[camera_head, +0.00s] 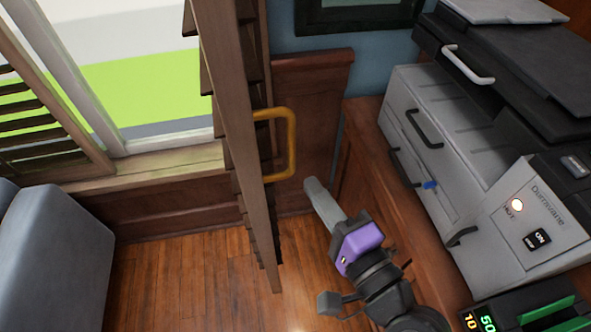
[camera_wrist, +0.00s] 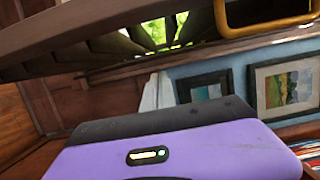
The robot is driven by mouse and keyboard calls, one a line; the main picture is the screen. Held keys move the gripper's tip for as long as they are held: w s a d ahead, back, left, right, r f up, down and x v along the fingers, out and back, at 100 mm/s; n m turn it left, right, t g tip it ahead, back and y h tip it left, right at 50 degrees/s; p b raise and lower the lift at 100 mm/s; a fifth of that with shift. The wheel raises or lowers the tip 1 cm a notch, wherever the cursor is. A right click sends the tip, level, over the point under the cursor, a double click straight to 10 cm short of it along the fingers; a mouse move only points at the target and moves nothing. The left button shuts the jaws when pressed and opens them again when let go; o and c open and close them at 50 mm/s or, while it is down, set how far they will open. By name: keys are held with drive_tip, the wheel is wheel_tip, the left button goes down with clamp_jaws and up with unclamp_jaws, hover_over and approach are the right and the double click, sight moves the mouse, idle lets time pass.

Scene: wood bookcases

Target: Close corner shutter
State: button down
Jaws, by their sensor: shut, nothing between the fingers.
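The corner shutter (camera_head: 238,130) is a brown wooden louvred panel, swung open and standing out from the window into the room. Its yellow handle (camera_head: 291,145) is on the panel's right face. In the wrist view the shutter (camera_wrist: 110,35) spans the top, with the handle (camera_wrist: 268,28) at the upper right. My gripper (camera_head: 314,186) is shut and empty, with its grey fingers just below and right of the handle in the picture. A gap shows between fingers and handle. The purple gripper body (camera_wrist: 180,155) fills the bottom of the wrist view; its fingertips are hidden there.
A second louvred shutter (camera_head: 40,125) is at the window's left. A grey-blue seat (camera_head: 50,255) stands at lower left. A large grey and black machine (camera_head: 450,130) sits on a wooden cabinet (camera_head: 385,180) to the right, close to my arm. Wooden floor (camera_head: 180,280) is clear left of the shutter.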

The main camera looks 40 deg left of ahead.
drive_tip(key=a+p, duration=0.2)
drive_tip(key=a, duration=0.9)
drive_tip(key=shift+w, duration=0.3)
drive_tip(key=shift+a, duration=0.1)
